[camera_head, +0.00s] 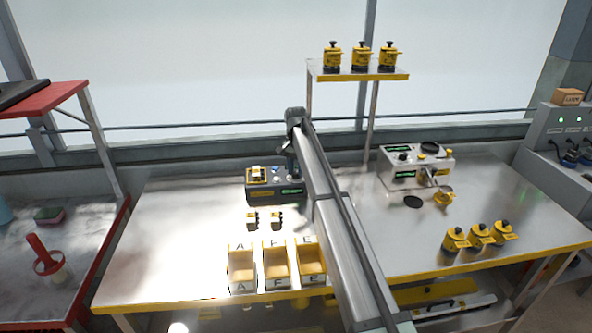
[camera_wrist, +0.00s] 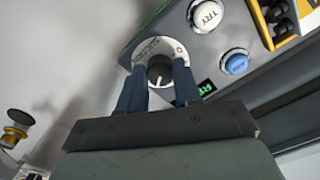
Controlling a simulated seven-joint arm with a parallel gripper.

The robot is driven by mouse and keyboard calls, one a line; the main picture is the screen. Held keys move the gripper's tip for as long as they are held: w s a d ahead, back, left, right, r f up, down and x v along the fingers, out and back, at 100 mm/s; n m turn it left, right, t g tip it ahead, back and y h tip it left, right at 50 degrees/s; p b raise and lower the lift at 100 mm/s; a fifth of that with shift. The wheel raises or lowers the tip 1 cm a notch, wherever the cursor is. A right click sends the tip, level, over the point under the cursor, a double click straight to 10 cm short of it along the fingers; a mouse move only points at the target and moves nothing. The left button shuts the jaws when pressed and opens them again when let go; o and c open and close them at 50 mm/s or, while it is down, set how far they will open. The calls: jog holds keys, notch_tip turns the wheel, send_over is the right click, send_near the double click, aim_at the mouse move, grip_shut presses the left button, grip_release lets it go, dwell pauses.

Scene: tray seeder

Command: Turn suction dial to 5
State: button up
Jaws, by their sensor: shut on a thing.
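The suction dial (camera_wrist: 159,72) is a dark round knob with a pale pointer mark, set in a white ring with lettering. My gripper (camera_wrist: 160,76) has one dark blue finger on each side of the knob and is shut on it. The ring's scale is partly hidden by the fingers, and I cannot read the dial's setting. In the head view the dark grey seeder unit (camera_head: 259,198) stands at the back middle of the table. My gripper is at its right end, mostly hidden by my arm.
In front of the seeder stand yellow lettered bins (camera_head: 241,284). A grey-white instrument (camera_head: 399,178) stands to the right. The table's left part is clear.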

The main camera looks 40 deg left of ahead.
aim_at(296, 172)
dwell(0.3)
jog(key=o, duration=1)
jog(key=shift+o, duration=0.2)
notch_tip(296, 172, up, 14)
jog(key=shift+f, duration=0.1)
dwell(0.5)
